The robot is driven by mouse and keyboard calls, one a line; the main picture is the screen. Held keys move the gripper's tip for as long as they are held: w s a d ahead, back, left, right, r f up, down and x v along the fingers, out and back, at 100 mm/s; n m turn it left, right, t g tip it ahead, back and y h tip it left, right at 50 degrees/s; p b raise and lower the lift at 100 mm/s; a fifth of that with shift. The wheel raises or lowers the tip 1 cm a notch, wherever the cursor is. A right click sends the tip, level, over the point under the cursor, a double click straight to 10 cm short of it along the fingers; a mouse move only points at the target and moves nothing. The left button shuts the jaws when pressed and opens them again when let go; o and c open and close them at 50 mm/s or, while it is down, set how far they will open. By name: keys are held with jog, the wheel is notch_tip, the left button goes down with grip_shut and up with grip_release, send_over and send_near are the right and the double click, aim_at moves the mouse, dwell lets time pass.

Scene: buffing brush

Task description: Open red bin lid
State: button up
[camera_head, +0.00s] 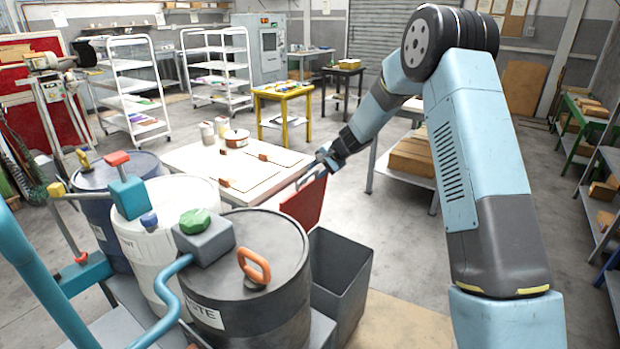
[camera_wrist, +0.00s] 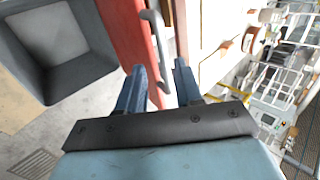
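The red lid (camera_head: 304,203) stands steeply tilted up at the back of the dark grey bin (camera_head: 347,295), whose inside shows. In the wrist view the red lid (camera_wrist: 127,35) runs down beside the open bin (camera_wrist: 58,50). A grey bar handle (camera_wrist: 158,48) is fixed along the lid. My gripper (camera_head: 322,168) is at the lid's upper edge. In the wrist view my gripper (camera_wrist: 160,66) has its two blue fingers apart, with the lower part of the handle appearing between them. I cannot tell whether either finger touches it.
A black drum (camera_head: 262,300) stands directly left of the bin, with a white drum (camera_head: 140,240) and a blue drum further left. A pale table (camera_head: 190,160) with boards lies behind the lid. Clear floor lies right of the bin, under my arm.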

jog(key=v, duration=0.7)
jog(key=shift+r, duration=0.25)
jog(key=shift+s+d, duration=0.1)
jog(key=s+d+r+n+h, duration=0.15)
jog(key=s+d+r, duration=0.25)
jog(key=s+r, duration=0.6)
jog(key=s+d+r+n+h, duration=0.1)
jog(key=s+d+r+n, duration=0.25)
jog(key=s+r, duration=0.7)
jog(key=s+d+h, duration=0.2)
jog(key=s+d, duration=0.3)
jog(key=s, duration=0.9)
jog(key=s+d+f+n+t+h, duration=0.1)
jog(key=s+d, duration=0.5)
jog(key=s, duration=0.8)
jog(key=shift+s+d+n+h, duration=0.2)
jog(key=shift+d+n+h, duration=0.1)
jog(key=shift+h, duration=0.45)
